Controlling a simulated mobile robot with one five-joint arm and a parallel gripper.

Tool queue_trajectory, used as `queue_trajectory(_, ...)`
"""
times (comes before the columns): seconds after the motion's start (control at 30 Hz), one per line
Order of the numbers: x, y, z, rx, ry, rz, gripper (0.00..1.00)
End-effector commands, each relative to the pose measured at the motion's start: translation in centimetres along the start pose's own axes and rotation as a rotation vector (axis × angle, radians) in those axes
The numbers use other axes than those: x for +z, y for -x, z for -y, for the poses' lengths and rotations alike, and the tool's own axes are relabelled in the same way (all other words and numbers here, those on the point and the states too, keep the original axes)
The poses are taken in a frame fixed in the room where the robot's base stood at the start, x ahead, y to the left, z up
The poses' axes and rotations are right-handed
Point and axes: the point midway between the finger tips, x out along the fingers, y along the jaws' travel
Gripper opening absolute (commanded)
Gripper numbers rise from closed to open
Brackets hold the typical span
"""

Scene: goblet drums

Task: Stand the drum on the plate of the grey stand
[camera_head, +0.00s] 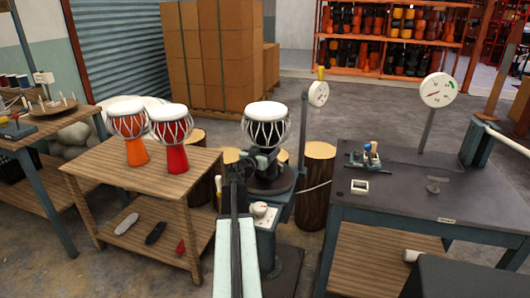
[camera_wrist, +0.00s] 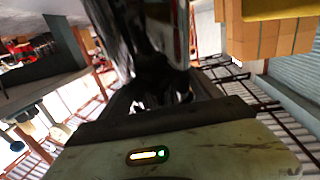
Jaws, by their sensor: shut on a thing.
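A goblet drum (camera_head: 267,127) with a white head and a dark, laced bowl is upright over the dark round plate (camera_head: 285,183) of the grey stand (camera_head: 264,240). My gripper (camera_head: 262,160) is shut on the drum below its bowl. My arm comes from the front and hides much of the drum's lower part. I cannot tell whether the drum's foot touches the plate. In the wrist view dark shapes fill the top middle, too close and dark to make out the jaws clearly.
A wooden bench (camera_head: 90,175) at the left carries an orange drum (camera_head: 131,128) and a red drum (camera_head: 171,136). A dark-topped table (camera_head: 440,215) is at the right. Log stumps (camera_head: 317,185) stand behind.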

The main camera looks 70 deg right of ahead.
Motion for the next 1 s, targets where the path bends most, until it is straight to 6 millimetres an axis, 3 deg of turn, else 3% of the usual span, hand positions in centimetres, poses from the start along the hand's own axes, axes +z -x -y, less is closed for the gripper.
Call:
queue_trajectory(0.33,0.3,0.0,0.1,-0.001,0.002,-0.001,0.0)
queue_trajectory(0.37,0.2,0.0,0.1,-0.001,0.0,0.0,0.81)
queue_trajectory(0.4,0.2,0.0,0.1,-0.001,0.0,0.0,0.92)
queue_trajectory(0.8,-0.3,0.1,0.1,-0.002,0.0,0.0,0.95)
queue_trajectory(1.0,-0.1,3.3,0.0,-0.004,0.0,0.0,0.95)
